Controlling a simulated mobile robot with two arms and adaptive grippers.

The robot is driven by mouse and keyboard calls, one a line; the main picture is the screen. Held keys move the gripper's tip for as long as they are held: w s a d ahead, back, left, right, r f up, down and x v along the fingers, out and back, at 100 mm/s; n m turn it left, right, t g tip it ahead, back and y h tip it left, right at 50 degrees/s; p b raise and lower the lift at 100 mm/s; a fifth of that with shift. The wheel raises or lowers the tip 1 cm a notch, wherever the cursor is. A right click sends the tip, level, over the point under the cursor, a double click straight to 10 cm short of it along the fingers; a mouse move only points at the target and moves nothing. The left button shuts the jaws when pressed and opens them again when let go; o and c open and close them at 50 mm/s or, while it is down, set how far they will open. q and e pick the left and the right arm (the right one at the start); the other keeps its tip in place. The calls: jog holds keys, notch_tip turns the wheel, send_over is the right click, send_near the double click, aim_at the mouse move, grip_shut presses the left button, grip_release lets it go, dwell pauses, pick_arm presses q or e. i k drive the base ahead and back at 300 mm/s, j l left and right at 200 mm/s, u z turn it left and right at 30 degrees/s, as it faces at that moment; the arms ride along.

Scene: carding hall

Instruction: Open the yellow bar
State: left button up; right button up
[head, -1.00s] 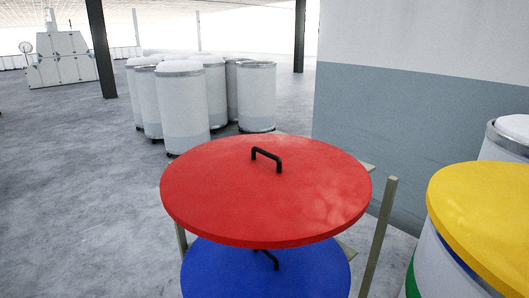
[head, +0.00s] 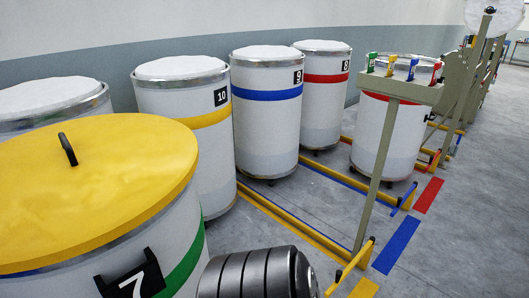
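Yellow bars lie low along the floor in front of the cans. The nearest, a yellow bar (head: 300,226), runs beside a yellow floor stripe, towards the foot of a grey-green post. A short yellow lever (head: 352,262) slants up at its near end. A farther bar (head: 350,183) has a blue stripe beside it and a blue lever (head: 406,197) at its end. Farther bars have red markings. Neither of my grippers shows, and no hand touches any bar or lever.
A can marked 7 (head: 180,252) with a yellow lid (head: 95,190) stands near left. Cans 10 (head: 184,105), 9 (head: 267,120) and 8 (head: 322,105) line the wall. A dark ribbed cylinder (head: 255,275) fills the bottom edge.

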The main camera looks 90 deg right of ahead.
aim_at(353, 260)
jog(key=z, duration=3.65)
jog(key=i+l, duration=0.2)
jog(key=i, duration=0.3)
jog(key=i+l, duration=0.2)
jog(key=i, duration=0.3)
jog(key=l+z, duration=0.05)
